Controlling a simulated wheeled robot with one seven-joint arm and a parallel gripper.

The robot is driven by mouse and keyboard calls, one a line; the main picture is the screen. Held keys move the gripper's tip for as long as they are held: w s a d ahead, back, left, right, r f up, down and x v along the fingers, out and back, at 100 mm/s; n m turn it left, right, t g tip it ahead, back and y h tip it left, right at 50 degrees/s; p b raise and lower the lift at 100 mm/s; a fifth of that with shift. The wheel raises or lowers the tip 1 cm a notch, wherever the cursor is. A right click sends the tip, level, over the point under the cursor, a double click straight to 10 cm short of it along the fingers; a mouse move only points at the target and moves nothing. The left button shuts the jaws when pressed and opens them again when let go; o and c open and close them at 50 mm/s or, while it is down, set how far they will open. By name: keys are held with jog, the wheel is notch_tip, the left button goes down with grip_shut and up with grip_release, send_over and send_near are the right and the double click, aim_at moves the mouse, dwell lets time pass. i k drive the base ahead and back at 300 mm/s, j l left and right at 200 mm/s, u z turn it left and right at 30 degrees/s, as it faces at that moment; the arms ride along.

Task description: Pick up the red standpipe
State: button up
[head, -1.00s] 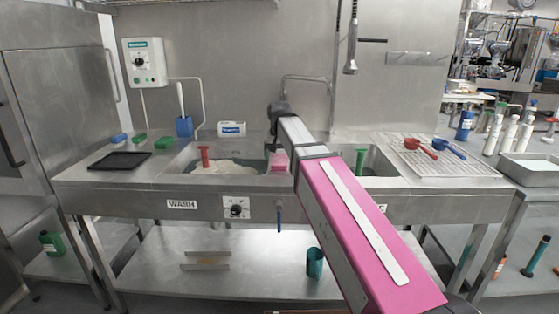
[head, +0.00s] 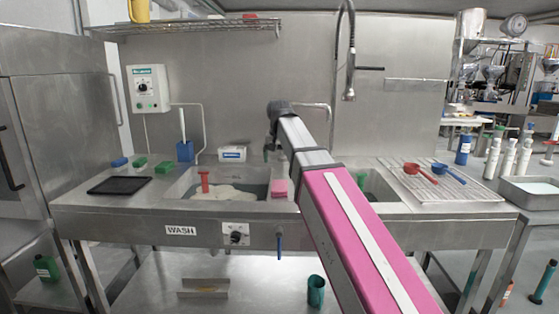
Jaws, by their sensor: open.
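The red standpipe (head: 205,184) stands upright in the left sink basin (head: 178,190), its lower end hidden in pale foamy water. Its flared top shows above the water. My arm reaches from the lower right over the counter, and its end bends down. My gripper (head: 267,155) is small and dark there, above the back of the left basin, to the right of the red standpipe and higher in the picture. It is open, apart from the standpipe, with nothing seen in it. A green standpipe (head: 361,180) stands in the right basin, partly behind my arm.
A pink block (head: 280,188) sits at the right end of the left basin. A black tray (head: 119,186), green and blue sponges and a blue holder (head: 185,151) are on the left. The tap (head: 314,105) is behind my arm. A rack (head: 430,182) with red and blue scoops lies right.

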aim_at(204, 176)
jog(key=j+u, duration=0.2)
jog(key=j, duration=0.3)
jog(key=i+j+u, duration=0.15)
jog(key=j, duration=0.35)
jog(key=j+u, duration=0.2)
jog(key=j, duration=0.25)
